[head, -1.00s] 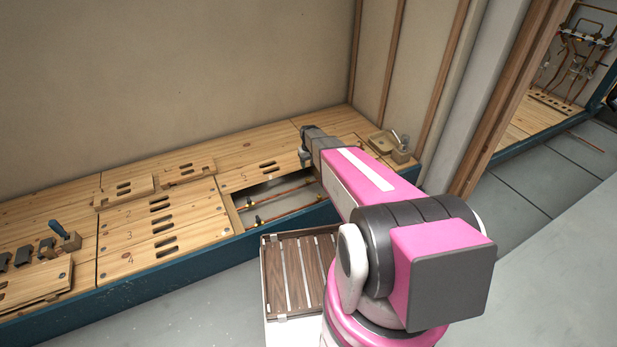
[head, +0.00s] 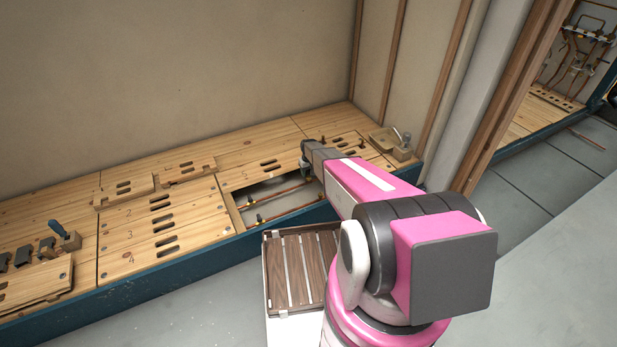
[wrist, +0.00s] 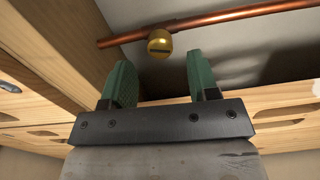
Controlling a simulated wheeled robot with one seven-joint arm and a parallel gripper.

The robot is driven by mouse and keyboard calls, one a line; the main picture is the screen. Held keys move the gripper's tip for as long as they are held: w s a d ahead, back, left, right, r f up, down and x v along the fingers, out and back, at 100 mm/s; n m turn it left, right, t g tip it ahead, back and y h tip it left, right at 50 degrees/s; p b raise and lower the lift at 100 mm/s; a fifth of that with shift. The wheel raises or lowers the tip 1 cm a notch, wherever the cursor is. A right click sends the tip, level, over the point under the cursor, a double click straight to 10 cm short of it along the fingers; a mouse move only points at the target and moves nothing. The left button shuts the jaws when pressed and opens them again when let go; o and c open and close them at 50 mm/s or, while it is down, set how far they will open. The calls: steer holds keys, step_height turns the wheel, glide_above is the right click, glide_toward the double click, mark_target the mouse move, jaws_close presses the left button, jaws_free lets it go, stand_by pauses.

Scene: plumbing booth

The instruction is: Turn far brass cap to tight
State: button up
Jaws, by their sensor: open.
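In the wrist view a rounded brass cap (wrist: 160,45) with a dark slot sits on a copper pipe (wrist: 215,22). My gripper (wrist: 161,72) is open there, its two green fingers apart, with the cap beyond the gap between their tips and not gripped. In the head view my gripper (head: 306,174) points down at the right part of the floor opening. A far brass cap (head: 251,198) and a nearer one (head: 260,218) show near the opening's left side on two copper pipes. I cannot tell which cap the wrist view shows.
Wooden floorboards (head: 195,210) with slots surround the opening, and a wooden side wall (wrist: 60,40) stands close left of my fingers. A slatted tray (head: 300,265) is in front of the platform.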

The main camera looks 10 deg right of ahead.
mark_target(308, 177)
step_height(308, 177, down, 3)
steer(key=shift+f, duration=0.15)
steer(key=c, duration=0.9)
steer(key=shift+c, duration=0.2)
